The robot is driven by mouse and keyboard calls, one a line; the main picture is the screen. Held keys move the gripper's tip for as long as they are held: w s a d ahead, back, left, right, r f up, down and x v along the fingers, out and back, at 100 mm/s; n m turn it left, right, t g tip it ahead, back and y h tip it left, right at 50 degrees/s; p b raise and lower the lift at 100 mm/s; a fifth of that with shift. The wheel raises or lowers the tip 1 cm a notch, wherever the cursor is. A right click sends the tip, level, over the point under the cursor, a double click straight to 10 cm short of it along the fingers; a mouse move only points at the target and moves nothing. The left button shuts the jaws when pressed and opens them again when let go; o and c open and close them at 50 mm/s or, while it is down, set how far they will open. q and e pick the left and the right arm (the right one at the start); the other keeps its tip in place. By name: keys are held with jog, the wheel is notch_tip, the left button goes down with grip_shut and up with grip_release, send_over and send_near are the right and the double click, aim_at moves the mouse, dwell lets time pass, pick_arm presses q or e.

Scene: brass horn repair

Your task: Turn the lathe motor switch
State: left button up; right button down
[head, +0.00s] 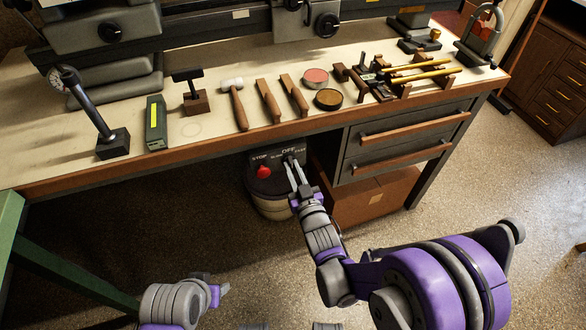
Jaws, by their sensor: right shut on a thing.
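The lathe motor switch panel (262,157) is a dark box under the bench's front edge, with the words STOP, OFF, SLOW and FAST and a red stop button (263,172). My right gripper (292,160) reaches up to the right part of the panel, just under the word OFF. Its two fingers are shut on the switch knob, which they mostly hide. I cannot tell which way the knob points. My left gripper (222,289) is low at the bottom left, away from the panel, and its fingers are too small to judge.
The bench top (190,131) holds a mallet (237,104), wooden-handled tools, round tins (327,99) and a green box (156,124). The lathe stands behind.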

jog(key=n, duration=0.3)
jog(key=shift+a+n+p, duration=0.1)
jog(key=shift+n+p, duration=0.3)
jog(key=shift+s+a+n+p, duration=0.1)
jog(key=shift+n+p, duration=0.3)
jog(key=shift+n, duration=1.5)
jog(key=shift+f, duration=0.1)
jog(key=c, duration=0.8)
grip_release()
jog(key=shift+c, duration=0.2)
jog(key=v, duration=1)
jog(key=shift+s+b, duration=0.3)
jog(key=shift+s, duration=0.1)
